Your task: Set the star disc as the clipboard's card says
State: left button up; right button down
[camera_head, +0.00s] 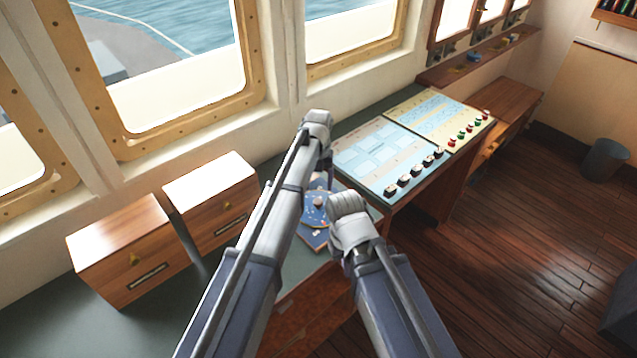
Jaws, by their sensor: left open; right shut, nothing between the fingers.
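The star disc (314,212) is a blue disc on a blue base with a grey knob-like piece at its middle and a yellowish edge below. It lies on the desk, partly covered by my two arms. My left gripper (318,122) is at the end of the upper arm, above and beyond the disc in the picture; its fingers are mostly hidden, and it is open. My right gripper (349,208) is just right of the disc, shut and empty; I cannot tell whether it touches the disc. The markings are too small to read. I see no clipboard or card.
Two wooden drawer boxes (130,250) (211,203) stand left on the green desktop (60,322). A console with a chart-like panel (385,155), black knobs and coloured buttons lies right of the disc. Windows line the back. A bin (604,160) stands on the open wooden floor.

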aim_at(318, 201)
pick_arm(q)
jog(key=shift+r, duration=0.35)
jog(key=shift+f, duration=0.1)
jog(key=n, duration=1.3)
jog(key=shift+a+n, duration=0.1)
jog(key=shift+n, duration=0.2)
jog(key=shift+f, duration=0.1)
notch_tip(318, 201, down, 8)
jog(key=b, duration=0.7)
jog(key=shift+b, duration=0.4)
jog(key=shift+r, duration=0.2)
